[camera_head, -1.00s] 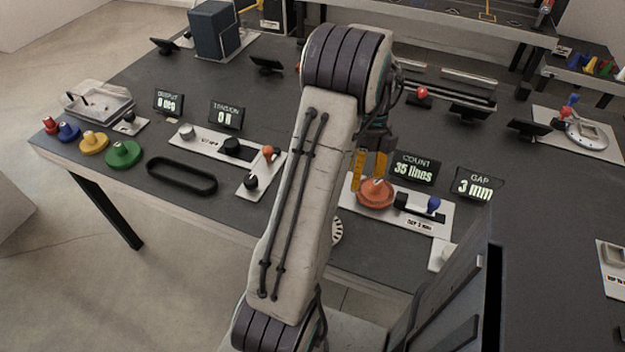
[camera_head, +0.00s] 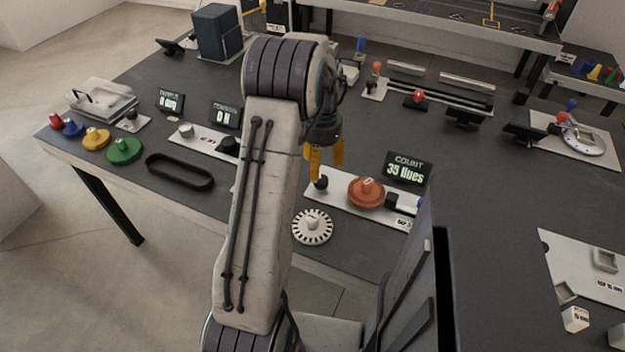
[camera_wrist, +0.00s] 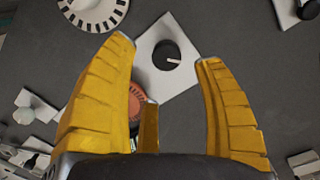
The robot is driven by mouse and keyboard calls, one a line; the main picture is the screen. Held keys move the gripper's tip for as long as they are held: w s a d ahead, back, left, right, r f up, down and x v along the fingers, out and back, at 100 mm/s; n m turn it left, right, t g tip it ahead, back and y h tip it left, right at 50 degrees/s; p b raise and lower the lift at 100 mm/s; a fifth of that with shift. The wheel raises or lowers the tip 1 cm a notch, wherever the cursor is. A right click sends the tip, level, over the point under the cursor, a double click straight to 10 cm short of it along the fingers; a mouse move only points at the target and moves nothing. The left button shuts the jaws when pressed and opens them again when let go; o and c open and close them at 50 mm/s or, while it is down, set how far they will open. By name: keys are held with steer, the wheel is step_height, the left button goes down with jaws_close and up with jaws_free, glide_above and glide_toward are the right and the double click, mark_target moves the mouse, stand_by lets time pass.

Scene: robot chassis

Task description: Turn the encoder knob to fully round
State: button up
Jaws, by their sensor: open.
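A black knob (camera_head: 321,183) stands at the left end of a white plate, beside an orange disc (camera_head: 365,191). In the wrist view, my gripper's (camera_wrist: 166,62) fingers are spread, with no contact visible. The orange disc (camera_wrist: 128,104) is partly hidden behind a finger. The display (camera_head: 408,168) reads "COUNT 35 lines".
A white toothed disc (camera_head: 312,227) lies in front of the plate. A black oval ring (camera_head: 180,172) and several coloured knobs lie to the left.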

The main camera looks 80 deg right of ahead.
mark_target(320, 178)
steer(key=n, duration=0.4)
steer(key=shift+w+d+n, duration=0.1)
steer(key=shift+d+n, duration=0.15)
steer(key=shift+n, duration=0.05)
steer(key=n, duration=0.4)
steer(key=shift+d, duration=0.2)
steer(key=n, duration=0.3)
steer(key=shift+d+n+h, duration=0.1)
steer(key=shift+n+h, duration=0.2)
steer(key=n, duration=0.3)
steer(key=shift+n, duration=0.3)
steer(key=shift+f, duration=3.7)
steer(key=c, duration=1.2)
